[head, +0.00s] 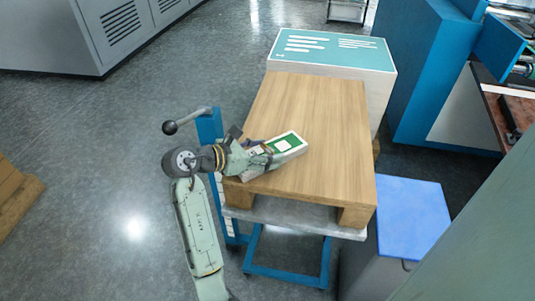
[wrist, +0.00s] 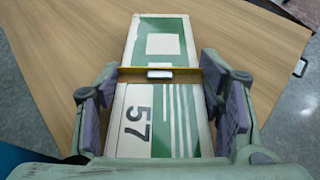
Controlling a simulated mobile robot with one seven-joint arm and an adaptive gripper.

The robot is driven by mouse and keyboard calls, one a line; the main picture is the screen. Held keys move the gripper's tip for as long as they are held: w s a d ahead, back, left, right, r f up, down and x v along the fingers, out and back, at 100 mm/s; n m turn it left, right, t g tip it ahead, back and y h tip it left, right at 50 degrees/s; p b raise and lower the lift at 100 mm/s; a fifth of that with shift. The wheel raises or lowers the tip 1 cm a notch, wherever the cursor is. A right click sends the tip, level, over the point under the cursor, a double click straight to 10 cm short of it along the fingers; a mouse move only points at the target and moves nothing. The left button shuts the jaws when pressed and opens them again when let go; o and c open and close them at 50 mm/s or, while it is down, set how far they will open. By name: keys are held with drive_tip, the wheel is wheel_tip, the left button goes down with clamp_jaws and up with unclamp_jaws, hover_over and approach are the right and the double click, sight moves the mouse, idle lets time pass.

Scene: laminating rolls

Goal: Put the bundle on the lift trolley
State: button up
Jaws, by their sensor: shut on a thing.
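The bundle (head: 289,143) is a flat green and white stack with a yellow band. In the wrist view the bundle (wrist: 145,125) bears the number 57. My gripper (head: 266,157) is shut on its long sides, with a finger pad on each side in the wrist view (wrist: 160,80). It holds the bundle over the near left part of a wooden pallet top (head: 315,120). I cannot tell whether the bundle touches the wood. The lift trolley (head: 290,216) has a grey platform, a blue frame and a handle at left, and carries the pallet.
A large stack with a teal top (head: 335,48) stands at the pallet's far end. A grey bin with a blue lid (head: 410,215) is at right. A blue machine (head: 425,70) stands behind it. The right and middle of the pallet top are bare.

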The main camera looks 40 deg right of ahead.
drive_tip(key=shift+s+r, duration=0.1)
drive_tip(key=o, duration=1.4)
drive_tip(key=b+v, duration=0.1)
drive_tip(key=v, duration=1.1)
